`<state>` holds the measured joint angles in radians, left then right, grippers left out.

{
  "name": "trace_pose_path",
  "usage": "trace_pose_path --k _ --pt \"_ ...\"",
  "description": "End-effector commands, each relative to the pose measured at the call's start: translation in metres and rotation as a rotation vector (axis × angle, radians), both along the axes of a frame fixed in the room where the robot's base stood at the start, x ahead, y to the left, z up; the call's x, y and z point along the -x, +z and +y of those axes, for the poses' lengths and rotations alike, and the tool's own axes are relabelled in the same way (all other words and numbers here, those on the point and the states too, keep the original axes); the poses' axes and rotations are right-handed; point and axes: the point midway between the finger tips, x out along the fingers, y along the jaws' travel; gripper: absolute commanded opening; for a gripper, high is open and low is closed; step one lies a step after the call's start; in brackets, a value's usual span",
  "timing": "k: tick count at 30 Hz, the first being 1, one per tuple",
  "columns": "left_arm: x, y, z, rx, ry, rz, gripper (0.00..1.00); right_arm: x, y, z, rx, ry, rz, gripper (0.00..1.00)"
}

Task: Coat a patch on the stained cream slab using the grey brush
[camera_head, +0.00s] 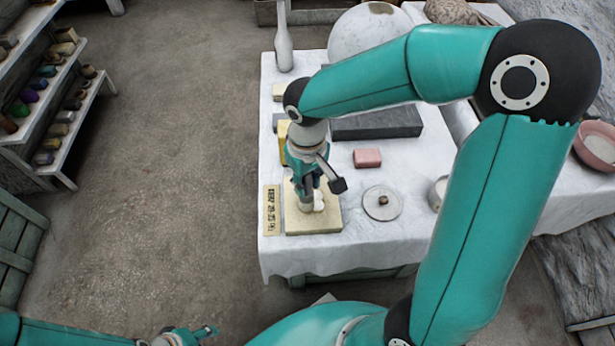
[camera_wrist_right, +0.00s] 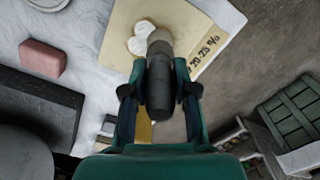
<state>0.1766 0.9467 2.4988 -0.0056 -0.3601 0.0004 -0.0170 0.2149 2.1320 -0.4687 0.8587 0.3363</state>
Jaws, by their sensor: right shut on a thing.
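The cream slab (camera_head: 328,222) lies near the front left of the cloth-covered table; it also shows in the right wrist view (camera_wrist_right: 118,28). A white patch (camera_wrist_right: 142,38) of rounded blobs marks its surface; part of it shows in the head view (camera_head: 319,206). My right gripper (camera_head: 307,183) is above the slab, shut on the grey brush (camera_wrist_right: 158,88), with one finger on each side of the handle. The brush's pale end points at the slab, beside the white patch; contact is hard to tell. My left gripper (camera_head: 190,335) is at the bottom edge, partly cut off.
A lettered strip (camera_head: 271,210) lies left of the slab. A pink block (camera_head: 367,158), a round lid (camera_head: 382,203) and a dark grey block (camera_head: 378,124) are to the right and behind. A large white sphere (camera_head: 365,30) stands at the back. Bare floor is left of the table.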

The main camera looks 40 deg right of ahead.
Motion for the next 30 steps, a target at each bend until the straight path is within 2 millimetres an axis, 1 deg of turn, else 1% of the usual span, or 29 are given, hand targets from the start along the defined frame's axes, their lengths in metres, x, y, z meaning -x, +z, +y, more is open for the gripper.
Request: trace_pose_path --k 10,14,20,30 --pt "0.0 -0.006 0.0 0.0 0.0 0.0 0.48 0.013 -0.001 0.008 0.0 0.0 -0.002 0.0" --pt "0.0 -0.006 0.0 0.0 0.0 0.0 0.48 0.015 -0.001 0.009 0.0 -0.001 -0.001 0.0" --pt "0.0 -0.005 0.0 0.0 0.0 0.0 0.48 0.013 -0.001 0.008 0.0 -0.002 -0.001 0.0" --pt "0.0 -0.001 0.0 0.0 0.0 0.0 0.48 0.0 0.001 0.0 0.0 -0.002 -0.001 0.0"
